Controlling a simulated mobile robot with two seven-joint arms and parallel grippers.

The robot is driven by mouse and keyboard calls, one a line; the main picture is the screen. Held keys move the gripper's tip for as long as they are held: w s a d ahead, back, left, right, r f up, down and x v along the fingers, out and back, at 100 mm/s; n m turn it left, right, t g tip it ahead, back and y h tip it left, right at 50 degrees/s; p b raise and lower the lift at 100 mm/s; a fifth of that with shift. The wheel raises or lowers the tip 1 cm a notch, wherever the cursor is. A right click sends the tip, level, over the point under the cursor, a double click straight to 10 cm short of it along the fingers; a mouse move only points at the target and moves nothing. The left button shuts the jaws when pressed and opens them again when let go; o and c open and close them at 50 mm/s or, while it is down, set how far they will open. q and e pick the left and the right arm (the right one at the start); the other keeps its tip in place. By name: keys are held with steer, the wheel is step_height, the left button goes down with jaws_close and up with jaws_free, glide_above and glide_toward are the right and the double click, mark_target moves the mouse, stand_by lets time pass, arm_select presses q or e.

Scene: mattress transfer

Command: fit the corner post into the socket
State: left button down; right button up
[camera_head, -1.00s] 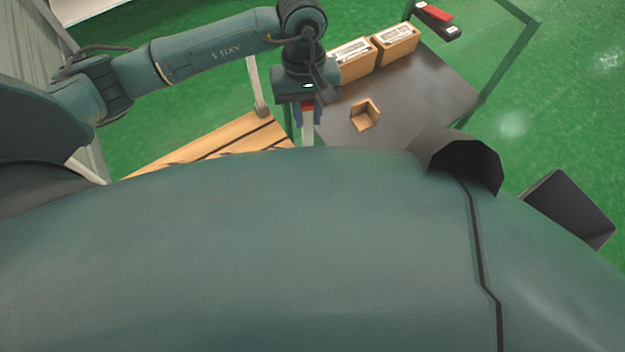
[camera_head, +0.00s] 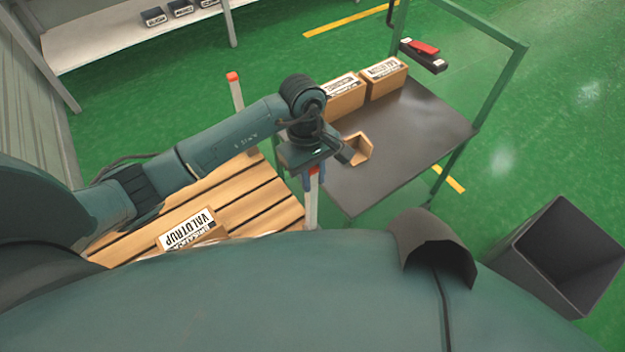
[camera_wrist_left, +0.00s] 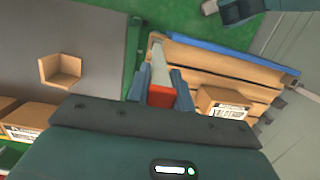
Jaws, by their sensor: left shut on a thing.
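My left gripper (camera_head: 313,174) is shut on a white corner post (camera_head: 311,208) just below its red cap. In the left wrist view the red cap (camera_wrist_left: 161,96) sits between the fingers (camera_wrist_left: 166,88), and the white shaft runs away from them. The post stands about upright at the pallet's corner, beside the dark cart. Its lower end is hidden in the head view, and I cannot make out the socket or whether the post is in it. Another red-capped post (camera_head: 236,95) stands at the far pallet corner. My right gripper is not identifiable.
The slatted wooden pallet (camera_head: 225,192) carries a labelled box (camera_head: 192,232). The dark cart top (camera_head: 420,135) bears two boxes (camera_head: 384,78) and a wooden corner piece (camera_head: 358,147) close to my gripper. A dark bin (camera_head: 565,255) stands at right.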

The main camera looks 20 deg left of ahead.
arm_select(q)
steer(key=shift+f, duration=0.15)
steer(key=c, duration=1.2)
jaws_free()
steer(key=shift+c, duration=0.2)
